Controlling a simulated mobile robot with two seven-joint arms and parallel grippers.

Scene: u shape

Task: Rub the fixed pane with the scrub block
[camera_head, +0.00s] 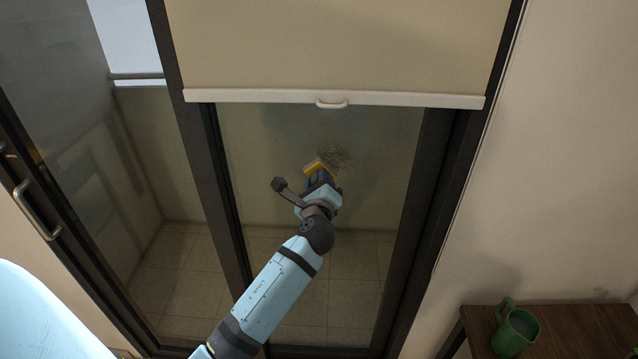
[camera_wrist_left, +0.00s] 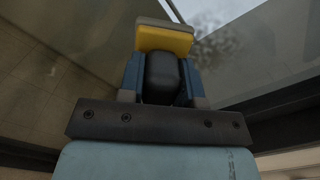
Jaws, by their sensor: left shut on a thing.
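The fixed pane (camera_head: 380,200) is the glass in the right half of the door, below a lowered blind. A dark speckled smudge (camera_head: 338,157) marks it, and the smudge also shows in the left wrist view (camera_wrist_left: 222,46). My left gripper (camera_head: 319,174) is shut on the yellow scrub block (camera_head: 314,166), just at the lower left of the smudge. In the left wrist view the block (camera_wrist_left: 165,40) sits between the fingertips. Its pale far side faces the pane; I cannot tell whether it touches the glass. My right gripper is not in view.
The beige blind (camera_head: 340,50) covers the upper pane, with a white bottom bar and handle (camera_head: 331,104) above the gripper. A dark frame post (camera_head: 215,180) stands left of the pane. A green mug (camera_head: 516,330) stands on a wooden cabinet (camera_head: 575,325) at the lower right.

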